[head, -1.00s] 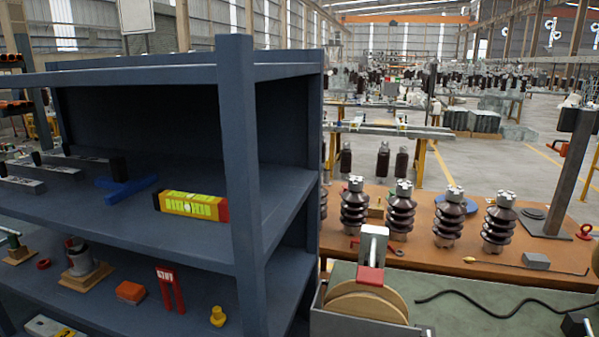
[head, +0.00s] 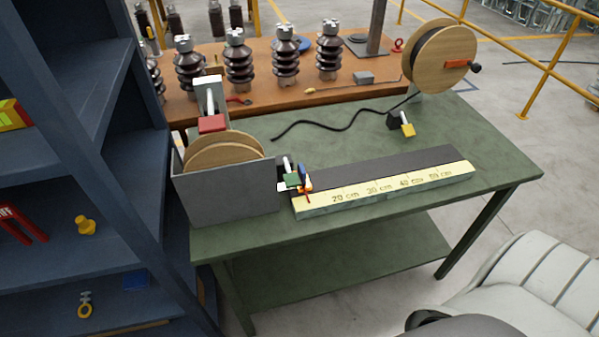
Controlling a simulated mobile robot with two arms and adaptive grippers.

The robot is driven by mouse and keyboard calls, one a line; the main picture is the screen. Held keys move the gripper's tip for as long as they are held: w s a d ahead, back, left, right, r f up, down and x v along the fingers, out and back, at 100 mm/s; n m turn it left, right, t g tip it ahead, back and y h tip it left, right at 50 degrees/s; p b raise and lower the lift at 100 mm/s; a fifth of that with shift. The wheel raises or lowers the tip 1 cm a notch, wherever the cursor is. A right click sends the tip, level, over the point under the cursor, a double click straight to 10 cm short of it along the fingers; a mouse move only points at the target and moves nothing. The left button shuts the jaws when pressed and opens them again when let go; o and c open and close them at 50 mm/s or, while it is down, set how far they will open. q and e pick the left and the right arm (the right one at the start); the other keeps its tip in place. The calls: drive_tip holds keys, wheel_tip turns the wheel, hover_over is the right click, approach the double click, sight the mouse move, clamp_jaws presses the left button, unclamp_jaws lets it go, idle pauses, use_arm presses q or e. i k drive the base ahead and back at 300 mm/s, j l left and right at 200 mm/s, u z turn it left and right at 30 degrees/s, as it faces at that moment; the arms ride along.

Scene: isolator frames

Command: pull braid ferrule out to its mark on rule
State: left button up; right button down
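A yellow rule (head: 407,186) lies along the front of a dark block (head: 370,167) on the green bench, with marks from about 20 cm at left rising to the right. At its left end is a small cluster of green (head: 292,180), white, blue and orange-red parts, next to the grey box. The braid ferrule seems to be among these parts, but they are too small to tell apart. The grey box (head: 222,197) holds a wooden spool (head: 225,150), with a red block (head: 212,124) on an upright above it. Neither of my grippers is in view.
A second wooden reel (head: 432,62) stands at the bench's back right, with a black cable (head: 335,127) lying loose. A yellow-and-black piece (head: 407,130) sits behind the rule. Blue shelving (head: 150,170) stands close at left. The green bench (head: 480,150) has bare room at right.

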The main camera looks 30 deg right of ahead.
sight(306, 186)
drive_tip(key=k+l, duration=0.1)
drive_tip(key=l, duration=0.35)
drive_tip(key=k+l, duration=0.1)
drive_tip(key=l, duration=0.35)
drive_tip(key=k+l, duration=0.1)
drive_tip(key=l, duration=0.4)
drive_tip(key=k+l, duration=0.1)
drive_tip(key=l, duration=0.35)
drive_tip(key=u, duration=0.05)
